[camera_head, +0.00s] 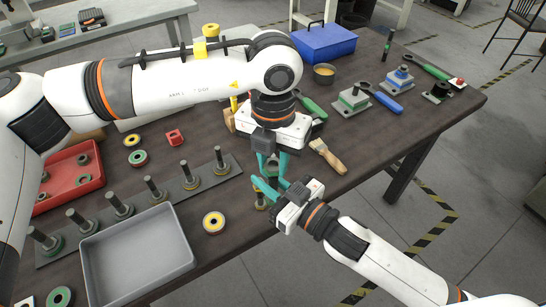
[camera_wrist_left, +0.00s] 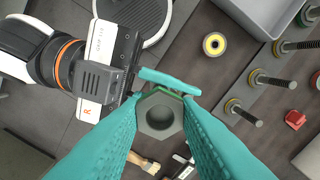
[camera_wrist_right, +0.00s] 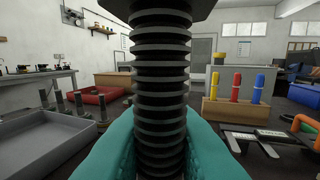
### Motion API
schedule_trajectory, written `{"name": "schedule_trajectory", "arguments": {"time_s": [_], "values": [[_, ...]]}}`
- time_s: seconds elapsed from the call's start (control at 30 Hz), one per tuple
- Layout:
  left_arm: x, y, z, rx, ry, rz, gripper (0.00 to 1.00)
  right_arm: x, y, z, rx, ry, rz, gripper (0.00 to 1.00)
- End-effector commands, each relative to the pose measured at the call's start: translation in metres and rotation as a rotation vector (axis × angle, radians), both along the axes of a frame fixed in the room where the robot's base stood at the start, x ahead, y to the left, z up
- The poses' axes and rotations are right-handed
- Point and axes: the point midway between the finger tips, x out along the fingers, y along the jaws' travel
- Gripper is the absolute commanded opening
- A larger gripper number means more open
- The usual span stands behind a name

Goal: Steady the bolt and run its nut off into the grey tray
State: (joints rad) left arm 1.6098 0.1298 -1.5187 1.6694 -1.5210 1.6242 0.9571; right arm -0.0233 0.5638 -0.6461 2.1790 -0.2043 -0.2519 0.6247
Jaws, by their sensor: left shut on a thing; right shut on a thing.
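The bolt, a dark threaded shaft (camera_wrist_right: 160,95), stands upright close in front of the right wrist camera. My right gripper (camera_head: 270,189) is shut around it from the front right. A grey hex nut (camera_wrist_left: 160,114) sits between the teal fingers of my left gripper (camera_head: 271,163), which points down from above and is shut on it. The nut is at the bolt's upper end; how much thread it still covers is hidden. The grey tray (camera_head: 140,255) lies at the table's front left and looks empty; it also shows in the right wrist view (camera_wrist_right: 40,140).
A row of upright bolts on a dark strip (camera_head: 130,210) runs behind the tray. A yellow-and-black ring (camera_head: 213,222) lies between tray and grippers. A red tray (camera_head: 72,175) holds nuts at the left. A brush (camera_head: 328,156) lies right of the grippers.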

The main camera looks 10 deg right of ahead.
Motion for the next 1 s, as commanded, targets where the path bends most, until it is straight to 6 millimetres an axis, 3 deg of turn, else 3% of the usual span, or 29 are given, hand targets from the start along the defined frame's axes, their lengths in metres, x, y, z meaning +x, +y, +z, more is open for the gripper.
{"name": "schedule_trajectory", "arguments": {"time_s": [0.6,0.9,1.0], "values": [[0.0019,0.0003,0.0042,0.003,-0.003,1.38,0.01,-0.001,0.0011,0.0014,0.003,-0.003,0.004,0.0],[-0.0001,-0.0023,0.0073,0.003,-0.01,1.855,0.01,-0.0011,0.0013,0.0018,0.003,-0.003,0.004,0.0],[-0.0044,-0.0055,0.0067,0.01,-0.009,1.942,0.01,-0.0011,0.0013,0.0017,0.003,-0.004,0.004,0.0]]}}
